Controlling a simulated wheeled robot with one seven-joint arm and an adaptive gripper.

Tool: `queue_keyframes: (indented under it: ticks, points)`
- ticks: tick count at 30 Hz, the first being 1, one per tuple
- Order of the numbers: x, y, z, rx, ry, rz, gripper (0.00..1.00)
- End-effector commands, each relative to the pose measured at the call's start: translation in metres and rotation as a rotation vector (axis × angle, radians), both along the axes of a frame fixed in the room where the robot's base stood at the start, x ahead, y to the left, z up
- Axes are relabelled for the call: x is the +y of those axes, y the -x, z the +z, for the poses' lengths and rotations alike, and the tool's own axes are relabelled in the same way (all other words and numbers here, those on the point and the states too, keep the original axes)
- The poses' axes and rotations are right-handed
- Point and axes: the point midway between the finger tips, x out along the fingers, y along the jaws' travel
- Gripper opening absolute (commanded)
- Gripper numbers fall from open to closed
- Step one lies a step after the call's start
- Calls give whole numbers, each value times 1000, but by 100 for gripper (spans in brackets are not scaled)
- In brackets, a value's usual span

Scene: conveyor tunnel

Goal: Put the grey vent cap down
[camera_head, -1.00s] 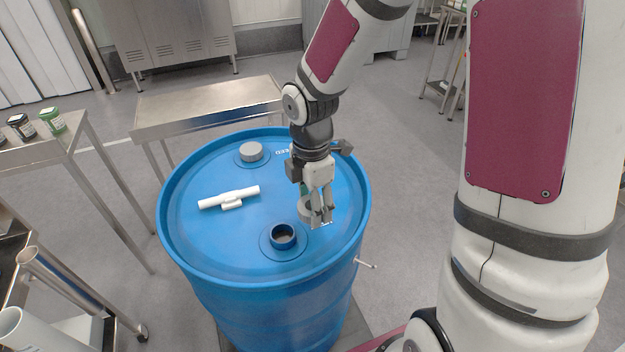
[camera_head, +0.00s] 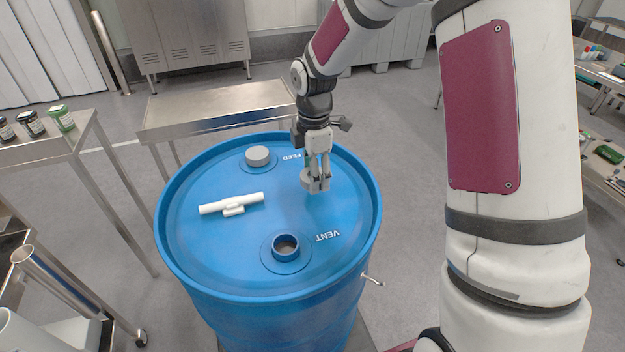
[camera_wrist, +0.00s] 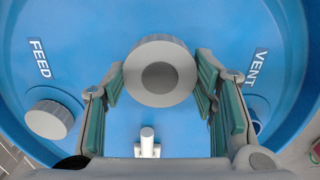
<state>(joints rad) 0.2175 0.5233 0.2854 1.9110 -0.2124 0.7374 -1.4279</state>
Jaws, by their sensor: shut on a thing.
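The grey vent cap (camera_wrist: 160,72) is round and sits between the fingertips of my gripper (camera_wrist: 158,85) in the wrist view. In the head view my gripper (camera_head: 316,188) is shut on the vent cap (camera_head: 307,179), over the right part of the blue drum's lid (camera_head: 230,252). I cannot tell whether the cap touches the lid. The open vent hole (camera_head: 286,247) has a dark raised collar, beside the VENT label. It lies nearer the camera than my gripper, to its lower left.
A second grey cap (camera_head: 258,156) sits on the FEED opening. A white T-shaped tool (camera_head: 231,203) lies on the lid's left part. A steel table (camera_head: 215,108) stands behind the drum, and a side table with small jars (camera_head: 62,117) stands left. The lid's middle is clear.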

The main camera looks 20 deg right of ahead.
Motion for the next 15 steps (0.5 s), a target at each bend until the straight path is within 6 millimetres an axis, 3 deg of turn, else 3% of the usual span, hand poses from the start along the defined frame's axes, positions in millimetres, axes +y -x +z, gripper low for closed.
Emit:
queue_keyframes:
  ticks: [7,15]
  points:
    - [-2,-15,-5,1,0,1,14]
    - [-2,-14,-36,2,0,1,14]
